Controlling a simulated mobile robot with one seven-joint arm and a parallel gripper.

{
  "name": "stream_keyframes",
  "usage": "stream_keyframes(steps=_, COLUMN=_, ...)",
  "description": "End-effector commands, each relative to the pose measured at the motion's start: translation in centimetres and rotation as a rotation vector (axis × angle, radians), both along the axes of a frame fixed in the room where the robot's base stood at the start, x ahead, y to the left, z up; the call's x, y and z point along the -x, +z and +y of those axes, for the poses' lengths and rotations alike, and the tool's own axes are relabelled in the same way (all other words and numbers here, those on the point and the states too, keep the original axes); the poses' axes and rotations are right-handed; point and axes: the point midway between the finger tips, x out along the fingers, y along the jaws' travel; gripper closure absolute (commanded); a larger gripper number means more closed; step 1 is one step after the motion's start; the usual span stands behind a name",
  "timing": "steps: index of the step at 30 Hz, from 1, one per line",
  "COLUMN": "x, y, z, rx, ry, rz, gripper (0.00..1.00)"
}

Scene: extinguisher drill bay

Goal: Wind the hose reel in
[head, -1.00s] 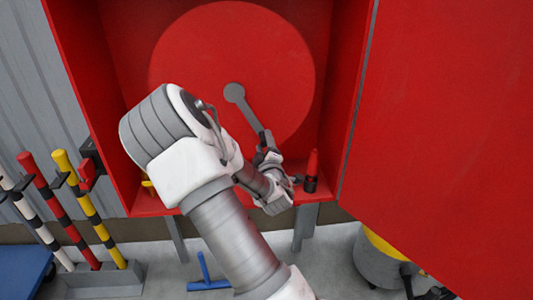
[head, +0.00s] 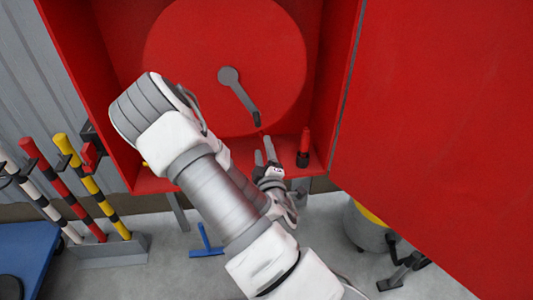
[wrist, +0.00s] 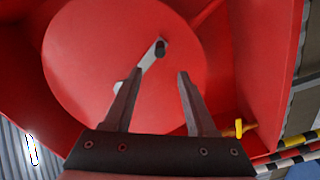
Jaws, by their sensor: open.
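The hose reel (head: 190,60) is a large red disc inside an open red cabinet; it also fills the middle of the wrist view (wrist: 85,50). A grey crank arm (head: 238,92) runs from its hub down and right to a dark handle (head: 257,118). In the wrist view the dark handle (wrist: 160,47) shows beyond and between the fingertips. My gripper (head: 265,147) is open and empty, below and apart from the handle; its two fingers (wrist: 160,75) are spread in the wrist view. No hose can be made out.
A red nozzle-like object (head: 304,146) stands on the cabinet floor, right of my gripper. The open red door (head: 440,120) fills the right side. Striped poles (head: 92,187) stand in a rack at left. A grey-and-yellow bin (head: 367,228) and a blue squeegee (head: 206,241) are below.

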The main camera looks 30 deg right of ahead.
Motion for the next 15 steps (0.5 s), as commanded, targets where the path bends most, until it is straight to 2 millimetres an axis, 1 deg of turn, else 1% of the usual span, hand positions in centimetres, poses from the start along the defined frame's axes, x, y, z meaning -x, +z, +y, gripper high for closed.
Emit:
stream_keyframes(steps=1, x=0.3, y=0.5, z=0.0, rx=0.001, ry=-0.001, rz=0.003, gripper=0.43)
stream_keyframes(steps=10, x=2.2, y=0.5, z=0.5, rx=-0.001, ry=-0.004, rz=0.005, gripper=0.43)
stream_keyframes(steps=15, x=3.8, y=0.2, z=1.1, rx=-0.001, ry=-0.002, rz=0.004, gripper=0.43)
